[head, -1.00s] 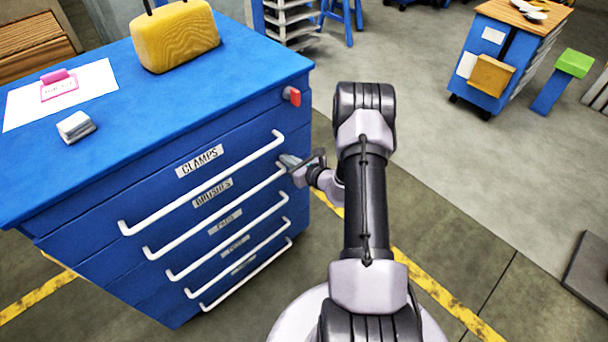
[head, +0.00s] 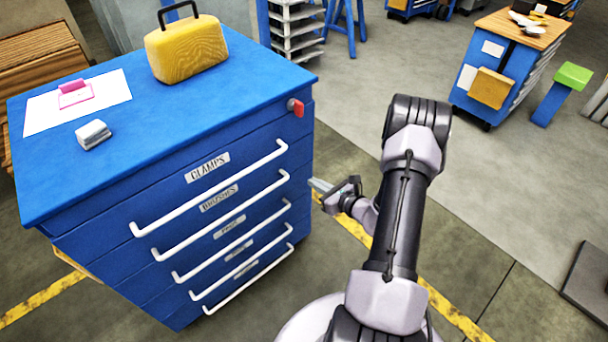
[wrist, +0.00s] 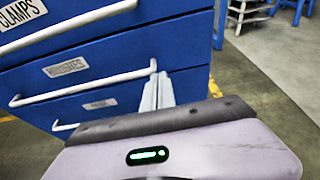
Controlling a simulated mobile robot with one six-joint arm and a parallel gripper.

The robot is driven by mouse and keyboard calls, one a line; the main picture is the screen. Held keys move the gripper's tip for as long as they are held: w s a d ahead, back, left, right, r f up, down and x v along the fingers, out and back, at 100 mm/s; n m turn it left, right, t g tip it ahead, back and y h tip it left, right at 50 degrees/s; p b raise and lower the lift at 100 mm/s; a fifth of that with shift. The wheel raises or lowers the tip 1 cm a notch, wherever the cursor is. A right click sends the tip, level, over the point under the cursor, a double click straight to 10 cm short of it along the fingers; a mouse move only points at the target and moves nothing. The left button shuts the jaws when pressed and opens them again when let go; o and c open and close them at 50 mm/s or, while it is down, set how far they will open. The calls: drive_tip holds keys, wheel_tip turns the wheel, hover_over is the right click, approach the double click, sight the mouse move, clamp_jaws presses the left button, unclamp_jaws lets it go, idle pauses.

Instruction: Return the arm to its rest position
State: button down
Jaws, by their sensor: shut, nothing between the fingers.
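My gripper (head: 320,188) is just right of the blue drawer cabinet (head: 290,122) in the head view, clear of its handles. Its fingers (wrist: 158,92) are together and empty in the wrist view, in front of the cabinet's right edge. My arm is bent above my base, with its elbow raised at the right of the cabinet. The cabinet's drawers all look shut, with white bar handles (head: 215,190) and labels such as CLAMPS.
On the cabinet top are a yellow case (head: 187,50), a grey-white block (head: 93,134) and a white sheet (head: 110,88) with a pink item. A blue cart (head: 490,70) and a green-topped stand (head: 572,76) are at the back right.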

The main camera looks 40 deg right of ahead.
drive_tip(key=w+a+r+n+g+y, duration=0.1)
drive_tip(key=a+r+n+g+y, duration=0.65)
drive_tip(key=a+r+n, duration=1.05)
drive_tip(key=s+a+r+n+g, duration=0.2)
drive_tip(key=s+a+r, duration=0.25)
drive_tip(key=a, duration=0.35)
drive_tip(key=s+a+r+n+g, duration=0.1)
drive_tip(key=s+a+r+n, duration=0.1)
drive_tip(key=s+a+r, duration=0.35)
drive_tip(key=s+r+n+t+h, duration=0.1)
drive_tip(key=s+r+n+h, duration=0.1)
drive_tip(key=s+n+h, duration=0.1)
drive_tip(key=s+a+r+n+h, duration=0.1)
drive_tip(key=s+n+h, duration=0.2)
drive_tip(key=s+n, duration=0.3)
drive_tip(key=shift+s+r+t, duration=0.35)
drive_tip(key=shift+s+r, duration=0.05)
drive_tip(key=shift+s, duration=0.7)
drive_tip(key=shift+a, duration=0.1)
